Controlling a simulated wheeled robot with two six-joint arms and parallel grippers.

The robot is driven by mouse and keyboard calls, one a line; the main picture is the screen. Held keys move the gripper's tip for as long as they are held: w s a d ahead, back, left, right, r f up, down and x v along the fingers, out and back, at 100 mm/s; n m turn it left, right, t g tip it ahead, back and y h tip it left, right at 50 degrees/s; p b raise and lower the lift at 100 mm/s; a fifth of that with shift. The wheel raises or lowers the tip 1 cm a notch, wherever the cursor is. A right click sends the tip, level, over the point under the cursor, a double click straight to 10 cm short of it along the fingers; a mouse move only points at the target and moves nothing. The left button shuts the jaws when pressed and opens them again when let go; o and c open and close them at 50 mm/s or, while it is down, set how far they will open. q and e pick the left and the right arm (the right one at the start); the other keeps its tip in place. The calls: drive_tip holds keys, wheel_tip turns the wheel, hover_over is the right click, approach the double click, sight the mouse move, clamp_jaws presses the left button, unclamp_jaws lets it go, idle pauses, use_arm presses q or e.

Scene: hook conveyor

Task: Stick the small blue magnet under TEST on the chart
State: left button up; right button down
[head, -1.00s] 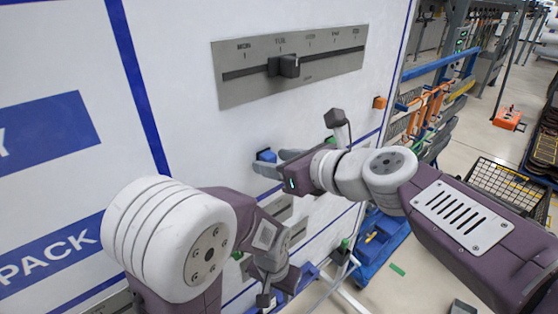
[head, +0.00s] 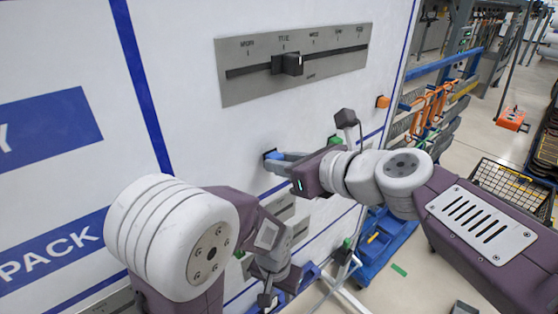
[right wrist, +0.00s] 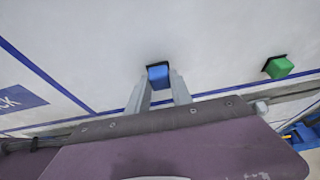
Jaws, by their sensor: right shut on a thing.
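The small blue magnet (head: 272,155) sits at the white chart's surface, below the grey slider panel. My right gripper (head: 276,163) is shut on it, with a finger on either side. In the right wrist view the magnet (right wrist: 158,75) shows between the two grey fingertips, with a black edge at its board side. I cannot tell whether it touches the board. The chart (head: 200,140) has blue lines and a blue PACK label (head: 50,258) at the left. I see no readable TEST label. My left gripper (head: 266,296) is low in front of the board, its fingers unclear.
A grey slider panel (head: 240,88) with a black knob (head: 287,64) is above the magnet. An orange block (head: 382,101) is at the board's right edge. A green block (right wrist: 278,67) is right of the magnet. Bare white board lies left of the magnet.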

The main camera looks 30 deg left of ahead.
drive_tip(key=shift+s+d+b, duration=0.2)
drive_tip(key=shift+s+d, duration=0.2)
drive_tip(key=shift+d, duration=0.5)
drive_tip(key=shift+s+d+b, duration=0.2)
drive_tip(key=shift+s+d, duration=0.15)
drive_tip(key=shift+d, duration=0.55)
drive_tip(key=shift+s+d+b, duration=0.2)
drive_tip(key=shift+s+d, duration=0.2)
drive_tip(key=shift+d, duration=0.5)
drive_tip(key=shift+a, duration=0.1)
